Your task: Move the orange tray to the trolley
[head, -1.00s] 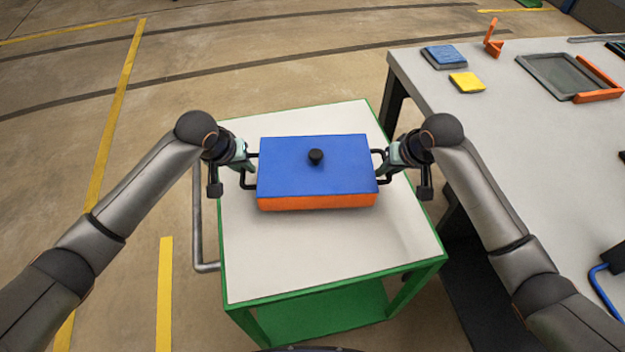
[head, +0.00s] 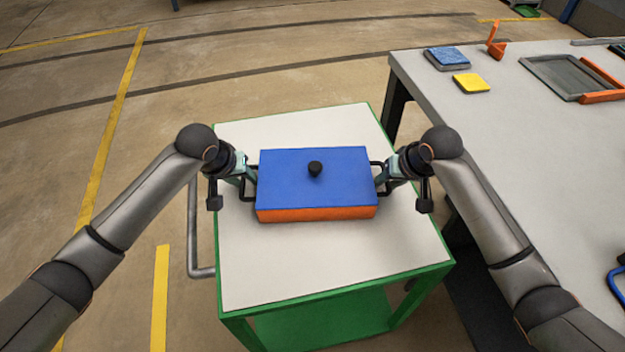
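The orange tray (head: 315,214) is a flat box with a blue lid (head: 280,180) and a black knob on top. It is level over the white top of the green-framed trolley (head: 330,265); I cannot tell whether it touches or hangs just above. It has a black handle on each side. My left gripper (head: 251,176) is shut on the left handle and my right gripper (head: 379,178) on the right handle. The fingertips are small and partly hidden by the handles.
A grey workbench (head: 540,150) stands close on the right, with a blue block (head: 447,58), a yellow block (head: 471,83) and a grey tray frame (head: 565,76) on it. The trolley's grey push bar (head: 192,235) is on its left. Floor to the left is clear.

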